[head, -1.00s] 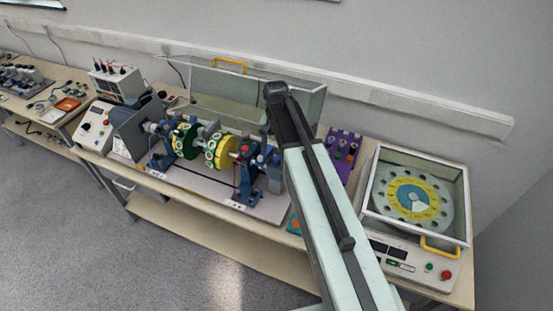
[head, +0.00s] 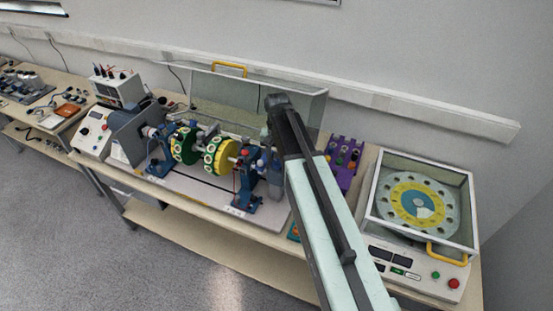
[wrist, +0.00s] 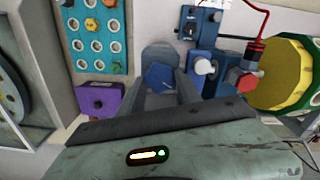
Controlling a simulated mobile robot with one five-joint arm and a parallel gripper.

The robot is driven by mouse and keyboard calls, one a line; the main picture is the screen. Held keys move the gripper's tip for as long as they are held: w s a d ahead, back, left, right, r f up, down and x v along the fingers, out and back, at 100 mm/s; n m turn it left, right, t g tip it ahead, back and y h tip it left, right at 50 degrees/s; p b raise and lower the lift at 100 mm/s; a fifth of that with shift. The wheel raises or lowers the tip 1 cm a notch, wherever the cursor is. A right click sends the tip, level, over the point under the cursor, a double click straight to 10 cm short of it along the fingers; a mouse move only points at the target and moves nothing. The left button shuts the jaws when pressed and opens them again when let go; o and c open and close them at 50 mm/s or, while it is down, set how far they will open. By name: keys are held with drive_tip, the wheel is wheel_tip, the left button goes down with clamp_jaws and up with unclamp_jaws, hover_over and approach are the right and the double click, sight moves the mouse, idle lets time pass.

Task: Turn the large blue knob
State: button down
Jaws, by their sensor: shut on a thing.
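The large blue knob (wrist: 158,76) shows in the wrist view as a blue, many-sided face on a grey-blue body. The two dark fingers of my gripper (wrist: 160,88) stand on either side of it and are shut on it. In the head view my gripper is hidden behind the end of my arm, beside the right end of the shaft rig (head: 245,190). The knob cannot be made out there.
Close around the gripper in the wrist view are a purple block (wrist: 98,101), a teal panel (wrist: 94,45) and a yellow-green disc (wrist: 283,75). A glass-covered dial unit (head: 420,200) stands to the right. A clear guard (head: 235,105) stands behind the rig.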

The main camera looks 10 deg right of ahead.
sight(277, 161)
drive_tip(key=shift+n, duration=2.7)
drive_tip(key=c, duration=0.8)
unclamp_jaws()
drive_tip(key=shift+c, duration=0.2)
wheel_tip(277, 161, up, 8)
drive_tip(key=p, duration=0.8)
drive_tip(key=shift+a, duration=0.1)
drive_tip(key=shift+f, duration=0.2)
